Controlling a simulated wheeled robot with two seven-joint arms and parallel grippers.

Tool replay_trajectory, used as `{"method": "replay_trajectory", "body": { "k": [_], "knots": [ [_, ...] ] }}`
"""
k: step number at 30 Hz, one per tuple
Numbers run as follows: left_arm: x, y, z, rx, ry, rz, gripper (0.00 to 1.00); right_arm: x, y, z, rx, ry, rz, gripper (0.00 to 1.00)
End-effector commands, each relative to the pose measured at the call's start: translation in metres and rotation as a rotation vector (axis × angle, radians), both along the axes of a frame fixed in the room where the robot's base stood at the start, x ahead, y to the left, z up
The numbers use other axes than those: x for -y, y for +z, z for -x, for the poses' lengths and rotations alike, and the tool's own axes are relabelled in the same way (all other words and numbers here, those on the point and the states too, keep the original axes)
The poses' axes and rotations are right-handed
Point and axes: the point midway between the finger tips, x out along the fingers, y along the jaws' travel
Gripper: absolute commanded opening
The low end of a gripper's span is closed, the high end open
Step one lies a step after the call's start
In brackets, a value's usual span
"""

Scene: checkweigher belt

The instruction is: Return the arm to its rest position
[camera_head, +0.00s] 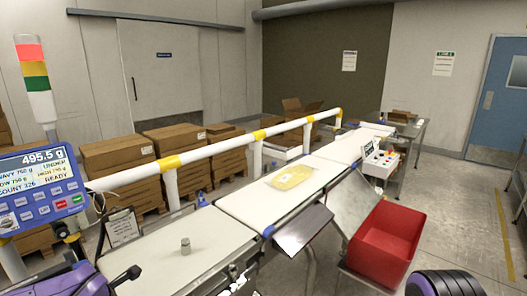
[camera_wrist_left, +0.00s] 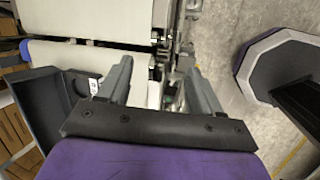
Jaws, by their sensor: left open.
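My left gripper (camera_wrist_left: 160,75) shows in the wrist view, its two grey fingers spread apart with nothing held between them. Past the fingertips are the pale belt and metal frame of the conveyor. In the head view, purple and dark parts of my left arm show at the lower left corner, beside the near end of the conveyor. My right gripper is not in view.
A small grey weight (camera_head: 185,246) stands on the near belt (camera_head: 150,262). A yellow packet (camera_head: 290,177) lies on the middle belt. A red bin (camera_head: 385,243) stands right of the conveyor. A yellow-and-white rail (camera_head: 220,146) runs behind it. The display (camera_head: 38,190) reads 495.5 g.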

Motion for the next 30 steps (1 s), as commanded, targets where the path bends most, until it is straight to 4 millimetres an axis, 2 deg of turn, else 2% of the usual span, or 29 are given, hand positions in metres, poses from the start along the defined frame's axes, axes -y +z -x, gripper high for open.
{"method": "replay_trajectory", "body": {
  "k": [1,5,8,11,12,14,15,18,21,24,30],
  "knots": [
    [0.005,-0.017,0.004,-0.01,-0.042,-0.075,0.65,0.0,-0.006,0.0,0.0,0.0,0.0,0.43],
    [0.017,-0.057,0.018,-0.02,-0.178,-0.273,0.65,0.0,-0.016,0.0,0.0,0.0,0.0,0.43],
    [0.031,-0.097,0.039,-0.033,-0.345,-0.426,0.65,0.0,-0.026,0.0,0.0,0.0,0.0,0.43],
    [0.05,-0.149,0.075,-0.059,-0.604,-0.57,0.65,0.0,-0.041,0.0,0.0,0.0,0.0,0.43],
    [0.058,-0.172,0.095,-0.076,-0.731,-0.615,0.65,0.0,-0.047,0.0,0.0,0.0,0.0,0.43],
    [0.068,-0.204,0.13,-0.111,-0.931,-0.661,0.65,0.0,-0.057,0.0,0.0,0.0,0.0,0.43],
    [0.072,-0.222,0.154,-0.138,-1.064,-0.681,0.65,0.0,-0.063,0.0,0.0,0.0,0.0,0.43],
    [0.076,-0.255,0.208,-0.22,-1.356,-0.704,0.65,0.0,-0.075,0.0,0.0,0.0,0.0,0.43],
    [0.07,-0.274,0.245,-0.305,-1.521,-0.714,0.65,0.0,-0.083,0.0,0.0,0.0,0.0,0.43],
    [0.068,-0.286,0.263,-0.342,-1.596,-0.709,0.65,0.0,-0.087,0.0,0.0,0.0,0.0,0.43],
    [0.069,-0.286,0.267,-0.35,-1.596,-0.699,0.65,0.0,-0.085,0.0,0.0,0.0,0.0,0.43]
  ]
}}
